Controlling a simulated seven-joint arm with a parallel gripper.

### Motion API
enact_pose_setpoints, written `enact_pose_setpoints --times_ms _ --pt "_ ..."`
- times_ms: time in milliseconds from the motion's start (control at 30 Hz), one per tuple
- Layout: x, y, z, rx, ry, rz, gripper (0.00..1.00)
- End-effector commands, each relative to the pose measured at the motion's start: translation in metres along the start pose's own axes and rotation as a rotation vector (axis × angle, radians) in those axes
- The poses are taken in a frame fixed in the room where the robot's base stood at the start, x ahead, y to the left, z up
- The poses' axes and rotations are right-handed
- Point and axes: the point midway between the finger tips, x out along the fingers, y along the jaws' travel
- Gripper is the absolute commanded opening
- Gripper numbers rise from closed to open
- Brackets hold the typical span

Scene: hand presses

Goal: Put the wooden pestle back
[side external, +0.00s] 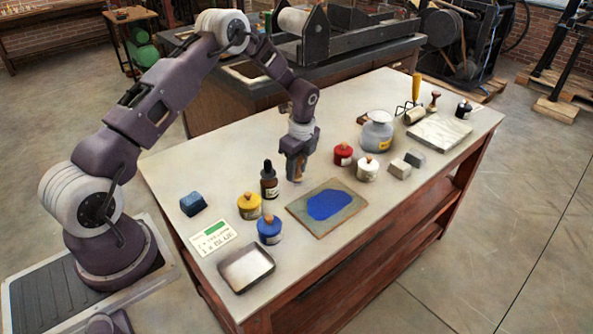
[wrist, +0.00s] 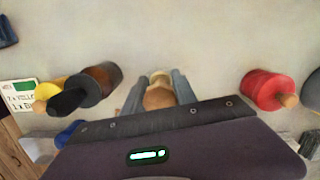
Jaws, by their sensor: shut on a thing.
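My gripper (side external: 297,172) is shut and points down over the table, behind the blue-smeared slab and between the dropper bottle and the red jar. In the wrist view, my gripper (wrist: 158,90) has its two fingers on either side of a pale wooden, round-topped piece, which looks like the wooden pestle (wrist: 158,97). Its lower part is hidden. In the side view the fingers hide most of it, and I cannot tell whether it touches the table.
Near my gripper stand a dark dropper bottle (side external: 269,180), a red jar (side external: 343,155) and a white jar (side external: 367,169). A yellow jar (side external: 249,206), blue jar (side external: 269,230), metal tray (side external: 246,268) and blue-smeared slab (side external: 297,209) lie nearer the front. A glass jar (side external: 377,135) stands right.

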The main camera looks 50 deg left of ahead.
Motion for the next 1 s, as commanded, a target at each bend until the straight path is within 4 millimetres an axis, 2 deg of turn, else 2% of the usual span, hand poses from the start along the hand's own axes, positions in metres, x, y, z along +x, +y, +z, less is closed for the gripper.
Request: enact_pose_setpoints --times_ms 33,333,367,467,800,867,1000 --pt "0.005 0.000 -0.001 0.001 0.000 0.000 0.00" --pt "0.007 0.000 -0.001 0.000 0.000 -0.001 0.00" --pt "0.008 0.000 -0.001 0.000 0.000 0.000 0.35" --pt "0.008 0.000 -0.001 0.000 0.000 0.000 0.55" --pt "0.004 0.000 -0.001 0.000 0.000 -0.002 0.55" --pt "-0.004 -0.001 -0.001 0.000 0.000 -0.004 0.55" --pt "-0.041 -0.001 -0.001 0.000 0.000 -0.006 0.55"
